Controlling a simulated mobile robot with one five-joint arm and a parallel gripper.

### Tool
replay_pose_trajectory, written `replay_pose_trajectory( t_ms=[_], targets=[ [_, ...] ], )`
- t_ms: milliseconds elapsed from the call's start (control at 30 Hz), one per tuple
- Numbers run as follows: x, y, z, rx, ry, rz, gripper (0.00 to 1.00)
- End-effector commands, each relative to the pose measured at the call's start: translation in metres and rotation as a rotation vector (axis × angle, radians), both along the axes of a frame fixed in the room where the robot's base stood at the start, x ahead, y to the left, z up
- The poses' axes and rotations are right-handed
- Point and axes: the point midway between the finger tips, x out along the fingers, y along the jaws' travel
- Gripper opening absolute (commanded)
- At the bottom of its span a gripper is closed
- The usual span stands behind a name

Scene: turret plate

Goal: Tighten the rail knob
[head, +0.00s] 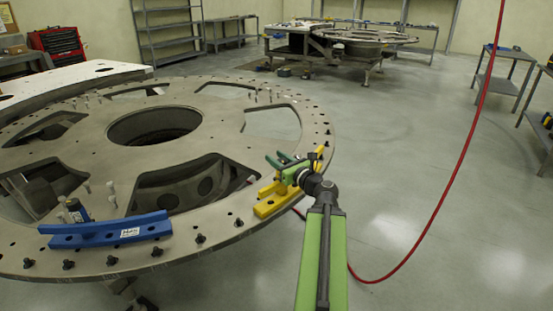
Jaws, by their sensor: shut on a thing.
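A yellow rail (268,208) lies along the right rim of the large round turret plate (205,232). A blue rail (90,240) with a white label lies on the plate's front rim. My green gripper (282,164) comes in from the right, over the yellow rail. Its fingers are shut at the rail's middle, on what appears to be the rail knob. The knob itself is mostly hidden by the fingers and wrist, and its exact seating cannot be told.
Black knobs or bolts (200,239) stand along the plate's rim, and several pale pins rise from it. A small blue cylinder (76,209) stands behind the blue rail. A red hose (447,190) hangs down and curves across the floor at the right.

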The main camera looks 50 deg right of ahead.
Motion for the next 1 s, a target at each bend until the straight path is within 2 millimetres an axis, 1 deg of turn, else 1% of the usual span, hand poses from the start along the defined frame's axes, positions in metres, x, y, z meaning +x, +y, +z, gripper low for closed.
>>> replay_pose_trajectory(
  t_ms=[433,467,600,633,867,1000],
  targets=[
    [0.0020,-0.0010,-0.0005,-0.001,0.001,-0.006,0.00],
    [0.0020,-0.0011,-0.0005,-0.001,0.001,-0.006,0.36],
    [0.0021,-0.0010,-0.0004,-0.001,0.001,-0.005,0.55],
    [0.0021,-0.0009,-0.0003,-0.001,0.001,-0.005,0.56],
    [0.0021,-0.0007,-0.0003,0.000,0.000,-0.005,0.56],
    [-0.0038,-0.0071,-0.0002,0.000,0.000,-0.016,0.56]
  ],
)
